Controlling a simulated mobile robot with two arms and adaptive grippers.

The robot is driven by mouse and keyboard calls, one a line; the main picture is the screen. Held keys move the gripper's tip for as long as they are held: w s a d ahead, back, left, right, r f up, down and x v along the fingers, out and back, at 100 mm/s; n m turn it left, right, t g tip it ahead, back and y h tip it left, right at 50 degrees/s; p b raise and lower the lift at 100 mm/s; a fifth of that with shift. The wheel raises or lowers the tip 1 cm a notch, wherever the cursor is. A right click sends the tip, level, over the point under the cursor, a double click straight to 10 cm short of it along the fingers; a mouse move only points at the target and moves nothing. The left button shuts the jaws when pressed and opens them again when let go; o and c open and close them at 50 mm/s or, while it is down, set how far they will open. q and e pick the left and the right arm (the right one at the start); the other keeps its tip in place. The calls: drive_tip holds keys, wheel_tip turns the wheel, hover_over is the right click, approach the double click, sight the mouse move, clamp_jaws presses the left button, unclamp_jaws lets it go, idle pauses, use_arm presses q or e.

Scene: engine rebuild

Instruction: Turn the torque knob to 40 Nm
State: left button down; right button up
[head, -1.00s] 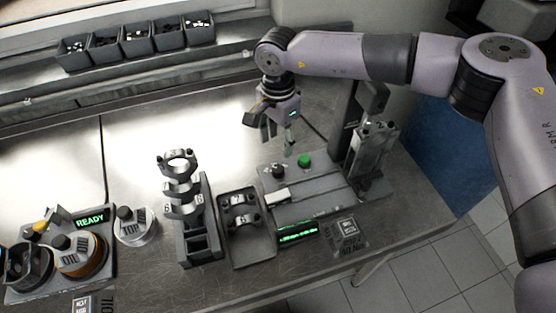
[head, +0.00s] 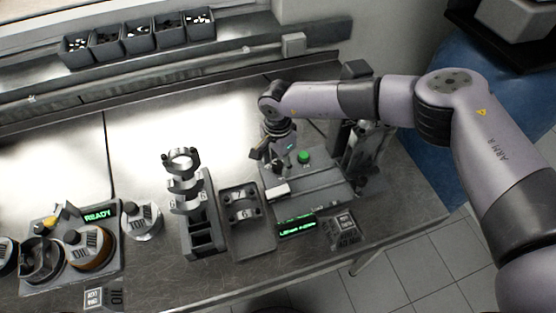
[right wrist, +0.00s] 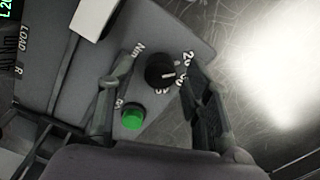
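The torque knob (right wrist: 160,70) is a round black dial on the grey station (right wrist: 55,75), with white scale numbers and "Nm" printed around it. Its short white pointer mark faces the number side, but I cannot tell the exact value. My right gripper (right wrist: 160,64) is open, with one finger on each side of the knob; contact is not clear. In the head view my right gripper (head: 275,160) is low over the station and mostly hides the knob. A green button (right wrist: 132,117) sits beside the knob; it also shows in the head view (head: 304,157). My left gripper is out of view.
The station has a small display with green text (head: 297,226) at its front and a dark upright post (head: 363,150) at its right. A tray with caps (head: 262,243) and a grey stand with metal rings (head: 205,238) are to the left. Bins (head: 140,48) line the back.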

clamp_jaws()
idle(0.3)
drive_tip(key=shift+f+m+b, duration=0.2)
drive_tip(key=shift+m+b, duration=0.7)
drive_tip(key=shift+b, duration=0.3)
drive_tip(key=m+b, duration=1.2)
drive_tip(key=b, duration=0.1)
drive_tip(key=shift+m, duration=0.3)
drive_tip(key=m+b, duration=0.3)
drive_tip(key=shift+r+m+b, duration=0.1)
drive_tip(key=shift+m+b, duration=0.3)
drive_tip(key=shift+r+m+b, duration=0.15)
drive_tip(key=shift+m+b, duration=0.5)
drive_tip(key=shift+m, duration=0.25)
drive_tip(key=shift+w, duration=0.1)
